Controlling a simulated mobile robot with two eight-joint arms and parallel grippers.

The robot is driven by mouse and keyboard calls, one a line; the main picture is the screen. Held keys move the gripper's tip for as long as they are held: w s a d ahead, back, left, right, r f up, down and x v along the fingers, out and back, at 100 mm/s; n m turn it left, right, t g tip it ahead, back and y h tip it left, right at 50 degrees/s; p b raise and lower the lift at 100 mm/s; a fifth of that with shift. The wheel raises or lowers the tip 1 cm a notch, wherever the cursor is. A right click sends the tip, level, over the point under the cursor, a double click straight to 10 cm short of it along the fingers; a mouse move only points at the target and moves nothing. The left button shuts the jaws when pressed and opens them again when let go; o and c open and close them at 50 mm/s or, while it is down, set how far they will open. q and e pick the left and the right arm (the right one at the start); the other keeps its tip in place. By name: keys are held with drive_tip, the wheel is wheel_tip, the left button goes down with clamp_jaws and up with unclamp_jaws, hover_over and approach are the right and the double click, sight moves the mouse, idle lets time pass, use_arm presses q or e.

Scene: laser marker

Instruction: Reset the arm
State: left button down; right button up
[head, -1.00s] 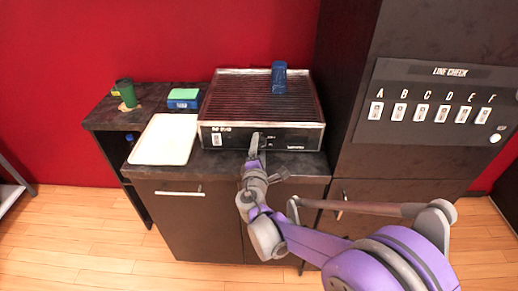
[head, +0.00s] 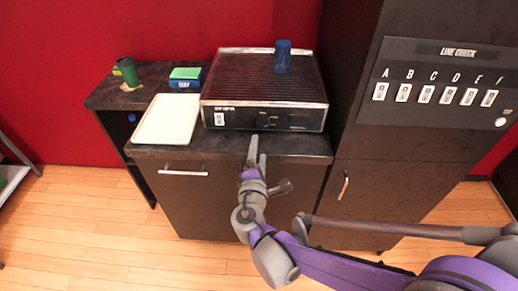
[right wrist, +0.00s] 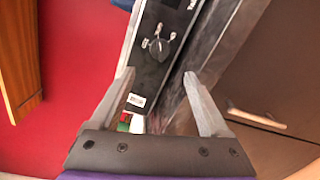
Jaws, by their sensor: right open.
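My right gripper (head: 256,150) is in front of the grill machine (head: 265,90), near the counter's front edge in the head view. In the right wrist view the right gripper (right wrist: 163,88) has its two fingers spread apart with nothing between them. The grill's front panel (right wrist: 160,45) with a dark knob shows beyond the fingers. My right arm reaches in from the lower right of the head view. My left gripper is not in view.
A blue cup (head: 282,56) stands on the grill. A white tray (head: 168,119), a green-and-blue box (head: 186,78) and a green cup (head: 127,72) are to its left. A cabinet with a switch panel (head: 440,85) stands at the right. The floor is free.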

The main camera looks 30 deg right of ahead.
idle(0.3)
drive_tip(key=s+d+f+m+g+y+p, duration=0.2)
drive_tip(key=s+f+m+g+p, duration=0.15)
drive_tip(key=s+m+g, duration=0.4)
drive_tip(key=s+a+f+m+g+y+p, duration=0.1)
drive_tip(key=s+a+m+y+p, duration=0.2)
drive_tip(key=s+a+m+y, duration=0.4)
drive_tip(key=s+a, duration=0.3)
drive_tip(key=s, duration=0.1)
drive_tip(key=shift+s+y, duration=0.2)
drive_tip(key=shift+y, duration=0.1)
drive_tip(key=shift+c, duration=0.2)
idle(0.8)
